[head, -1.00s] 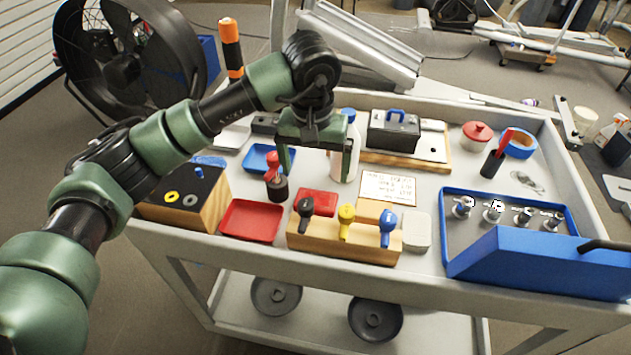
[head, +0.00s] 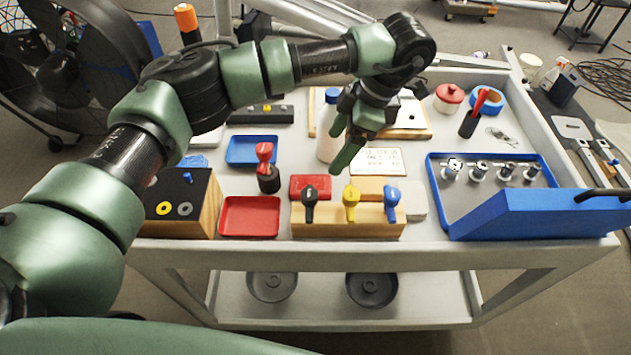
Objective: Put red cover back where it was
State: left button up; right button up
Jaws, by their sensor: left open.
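A small red block-like piece (head: 310,187) lies on the cart top just behind the wooden block with the screwdrivers; it may be the red cover, but I cannot tell for sure. My left gripper (head: 342,150) is open and empty, tilted, in the air above the cart in front of the white bottle (head: 327,140). My right gripper does not show.
A red tray (head: 249,229) and a blue tray (head: 251,139) sit at the left. The wooden block (head: 330,222) holds black, yellow and blue-handled tools. A blue tray with metal fittings (head: 437,190) and a blue box (head: 530,216) fill the right.

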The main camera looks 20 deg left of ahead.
pick_arm(q)
send_over(313, 181)
jog(key=d, duration=0.3)
jog(key=f, duration=0.6)
jog(key=shift+w+a, duration=0.2)
jog(key=shift+w, duration=0.1)
jog(key=x, duration=0.2)
jog(key=s+p+x, duration=0.1)
jog(key=x, duration=0.1)
jog(key=shift+a+f, duration=0.2)
jog(key=shift+a, duration=0.15)
jog(key=shift+a+f, duration=0.1)
jog(key=shift+f, duration=0.3)
jog(key=shift+f+b, duration=0.15)
jog(key=shift+b, duration=0.15)
grip_shut()
